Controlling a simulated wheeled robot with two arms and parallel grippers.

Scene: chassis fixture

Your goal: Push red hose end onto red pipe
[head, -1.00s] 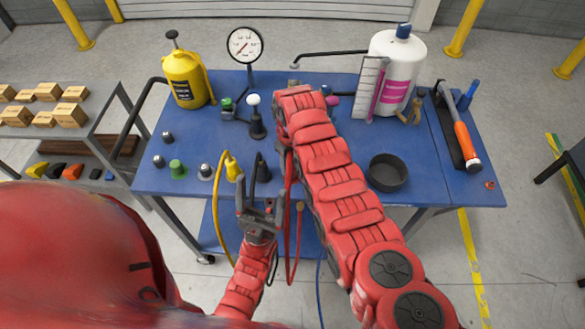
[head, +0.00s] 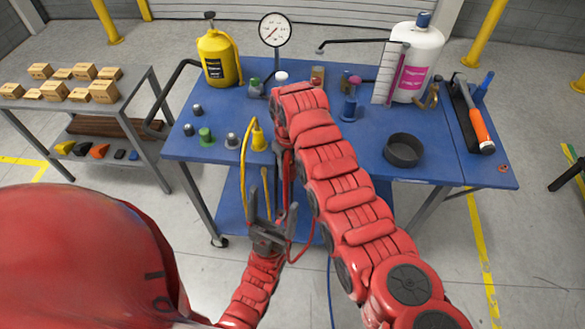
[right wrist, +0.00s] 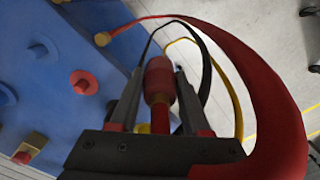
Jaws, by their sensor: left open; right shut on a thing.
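My right gripper (right wrist: 157,76) is shut on a red hose end (right wrist: 158,84), a thick red sleeve between its fingers. A red hose (right wrist: 250,75) loops over the right wrist view to a brass-coloured tip (right wrist: 102,38). In the head view my right arm hides most of that gripper; thin red hose (head: 303,252) hangs below it. My left gripper (head: 270,205) is open, below the table's front edge and near the hanging hoses. A red round fitting with a brass-coloured centre (right wrist: 83,82) stands over the blue surface; I cannot tell whether it is the red pipe.
Black and yellow hoses loop beside my right gripper.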

